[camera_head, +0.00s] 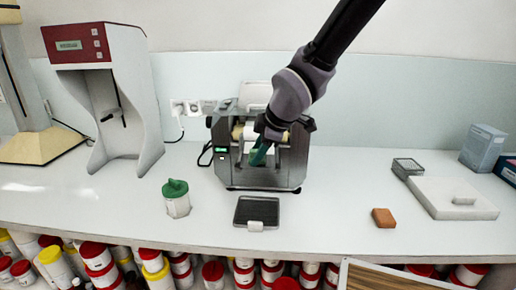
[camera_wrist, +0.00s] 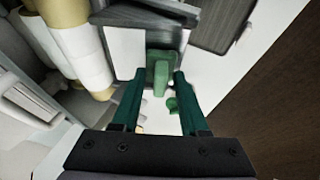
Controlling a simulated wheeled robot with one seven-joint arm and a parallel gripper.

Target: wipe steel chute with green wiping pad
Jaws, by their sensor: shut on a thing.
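My gripper (camera_head: 262,140) is at the front opening of a grey steel machine in the middle of the counter, tilted down into it. It is shut on the green wiping pad (camera_wrist: 159,72), which shows between the fingertips in the wrist view. In the head view the green at the gripper's tip is small, so pad and fingers are hard to tell apart. Grey steel surfaces (camera_wrist: 170,37), probably the steel chute, lie just beyond the pad in the wrist view. I cannot tell whether the pad touches them.
A brown block (camera_head: 383,218) and a white slab (camera_head: 452,198) lie to the right. A tall red-and-white device (camera_head: 104,95) stands at left. Counter between scale and block is clear.

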